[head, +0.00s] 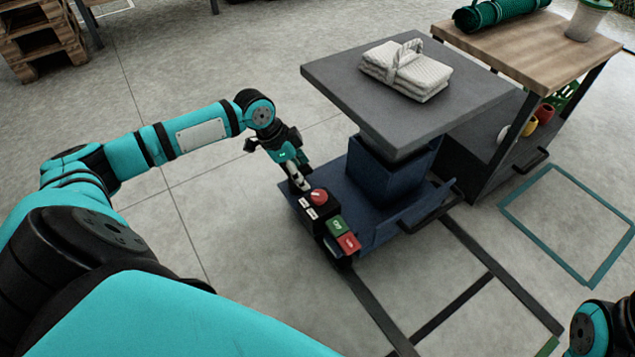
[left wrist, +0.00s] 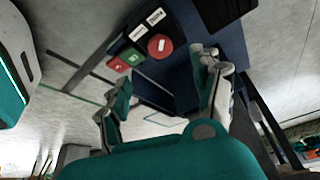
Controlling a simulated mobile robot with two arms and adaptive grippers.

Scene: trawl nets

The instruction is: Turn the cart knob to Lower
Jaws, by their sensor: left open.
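The red round knob (head: 319,196) sits on top of a dark control box at the near left end of the cart (head: 370,205). Two small white labels are beside it, too small to read. In the left wrist view the knob (left wrist: 160,45) shows a white mark on its face, beyond the fingers. My left gripper (head: 297,180) is open and empty, pointing down just behind and left of the knob. Its spread fingers (left wrist: 160,75) show in the left wrist view, with no visible contact with the knob. My right gripper's fingers are out of view.
A green button (head: 336,226) and a red button (head: 348,243) sit near the knob. A wood-topped workbench (head: 530,50) stands behind right.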

